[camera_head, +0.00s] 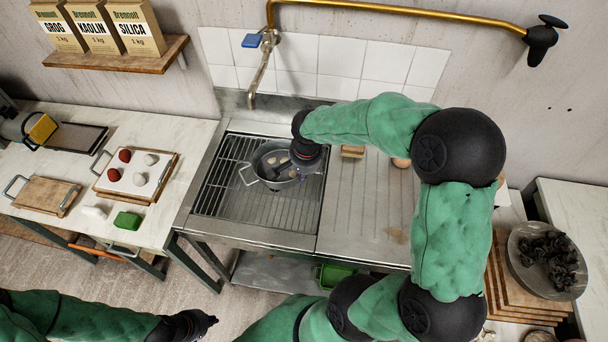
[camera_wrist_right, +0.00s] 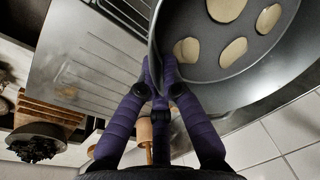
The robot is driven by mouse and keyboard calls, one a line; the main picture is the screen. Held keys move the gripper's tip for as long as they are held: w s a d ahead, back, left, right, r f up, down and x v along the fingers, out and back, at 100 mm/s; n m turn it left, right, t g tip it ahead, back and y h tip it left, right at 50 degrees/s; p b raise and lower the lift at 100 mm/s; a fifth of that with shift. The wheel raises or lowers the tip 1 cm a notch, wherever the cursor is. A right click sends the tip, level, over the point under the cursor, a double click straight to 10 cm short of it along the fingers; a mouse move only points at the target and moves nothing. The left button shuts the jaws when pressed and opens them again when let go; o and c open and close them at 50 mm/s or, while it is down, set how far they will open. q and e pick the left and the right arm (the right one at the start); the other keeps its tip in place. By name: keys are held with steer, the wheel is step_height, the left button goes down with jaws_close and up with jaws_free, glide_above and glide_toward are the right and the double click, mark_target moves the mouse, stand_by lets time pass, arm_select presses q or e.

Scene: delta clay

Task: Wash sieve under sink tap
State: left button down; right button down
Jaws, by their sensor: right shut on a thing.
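The sieve (camera_head: 268,173) is a round grey metal vessel with a wire handle at its left, over the sink rack (camera_head: 215,195). Several beige patches show on its inside, also in the wrist view (camera_wrist_right: 250,75). My right gripper (camera_head: 291,163) is shut on the sieve's rim; its purple fingers meet at the rim in the wrist view (camera_wrist_right: 162,78). The tap (camera_head: 258,75), with a blue lever (camera_head: 251,41), has its spout end above and left of the sieve; no water shows. My left gripper (camera_head: 203,322) is away at the bottom left, its fingers too small to judge.
A ribbed drainboard (camera_head: 370,215) lies right of the sink, with a small block (camera_head: 352,151) at its back. The left counter holds a tray with balls (camera_head: 137,172), a wooden board (camera_head: 47,195) and a green block (camera_head: 127,221). A plate of dark pieces (camera_head: 547,262) stands at right.

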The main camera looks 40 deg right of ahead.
mark_target(279, 152)
steer(key=shift+w+d+f, duration=0.1)
steer(key=shift+w+f, duration=0.2)
steer(key=shift+w, duration=1.15)
steer(key=shift+w+d+f, duration=0.1)
steer(key=shift+w+f, duration=0.15)
steer(key=shift+w, duration=1.2)
steer(key=shift+w+d+f, duration=0.1)
steer(key=shift+w+f, duration=0.2)
steer(key=shift+w, duration=1.15)
steer(key=shift+w+d+f+b, duration=0.1)
steer(key=shift+w+f+b, duration=0.15)
steer(key=shift+w, duration=0.7)
steer(key=shift+w+d+f+b, duration=0.15)
steer(key=shift+w+b, duration=0.1)
steer(key=shift+w, duration=0.7)
steer(key=shift+a, duration=0.1)
